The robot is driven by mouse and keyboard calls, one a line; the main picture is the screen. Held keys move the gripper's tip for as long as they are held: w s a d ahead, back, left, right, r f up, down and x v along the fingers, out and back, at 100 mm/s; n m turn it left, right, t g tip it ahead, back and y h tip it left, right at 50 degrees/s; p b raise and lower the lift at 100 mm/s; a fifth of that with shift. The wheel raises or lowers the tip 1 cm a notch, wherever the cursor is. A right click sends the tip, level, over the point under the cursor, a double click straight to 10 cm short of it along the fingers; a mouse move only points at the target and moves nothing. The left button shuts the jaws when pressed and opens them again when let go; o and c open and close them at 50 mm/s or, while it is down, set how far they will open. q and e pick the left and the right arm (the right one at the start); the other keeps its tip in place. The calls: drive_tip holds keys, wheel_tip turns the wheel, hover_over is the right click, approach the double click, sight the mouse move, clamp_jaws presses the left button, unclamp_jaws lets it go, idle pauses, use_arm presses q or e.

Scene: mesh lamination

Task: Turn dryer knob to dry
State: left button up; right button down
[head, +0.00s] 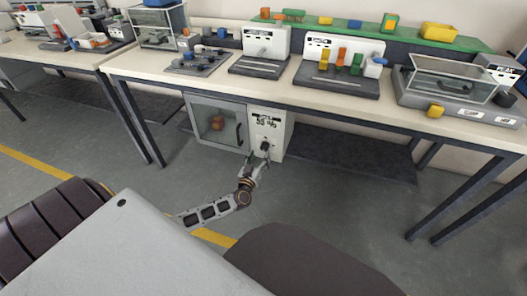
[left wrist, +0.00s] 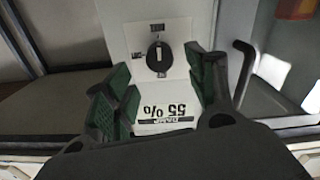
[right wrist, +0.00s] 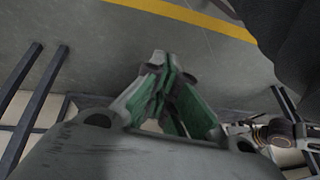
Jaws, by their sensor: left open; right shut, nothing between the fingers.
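The dryer (head: 213,121) is a cabinet under the bench with a glass door and a white control panel (head: 270,122). The panel's display (left wrist: 163,111) reads 55 % and appears upside down in the left wrist view. The black round knob (left wrist: 159,56) sits on a pale plate with small labels, too small to read surely. In the head view the knob (head: 265,146) is just above my left gripper (head: 259,163). My left gripper (left wrist: 158,85) is open, its green-padded fingers on either side of the knob's line, apart from it. My right gripper (right wrist: 164,76) is shut and empty.
The bench (head: 150,66) above carries several devices and coloured parts. A dark door handle (left wrist: 245,72) stands beside the panel. Bench legs (head: 141,120) stand to the left. The grey floor (head: 330,215) before the dryer is mostly clear, with a yellow line (head: 215,237).

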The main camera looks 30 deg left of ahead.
sight(264, 149)
use_arm(q)
drive_tip(key=b+x, duration=0.1)
drive_tip(key=x, duration=0.1)
drive_tip(key=shift+w, duration=0.3)
drive_tip(key=shift+b+x, duration=0.6)
drive_tip(key=shift+x, duration=1.15)
use_arm(e)
drive_tip(key=shift+t+y, duration=0.3)
drive_tip(key=shift+t, duration=0.2)
drive_tip(key=shift+w+a+f, duration=0.1)
drive_tip(key=shift+a+f, duration=0.15)
drive_tip(key=shift+f, duration=0.65)
drive_tip(key=shift+a+f, duration=0.2)
drive_tip(key=shift+f, duration=0.7)
drive_tip(key=shift+w+a+f, duration=0.1)
drive_tip(key=shift+a+f, duration=0.15)
drive_tip(key=shift+f, duration=0.65)
use_arm(q)
drive_tip(key=c, duration=1)
drive_tip(key=shift+n, duration=0.3)
drive_tip(key=shift+c, duration=0.2)
use_arm(e)
drive_tip(key=shift+s+r, duration=0.15)
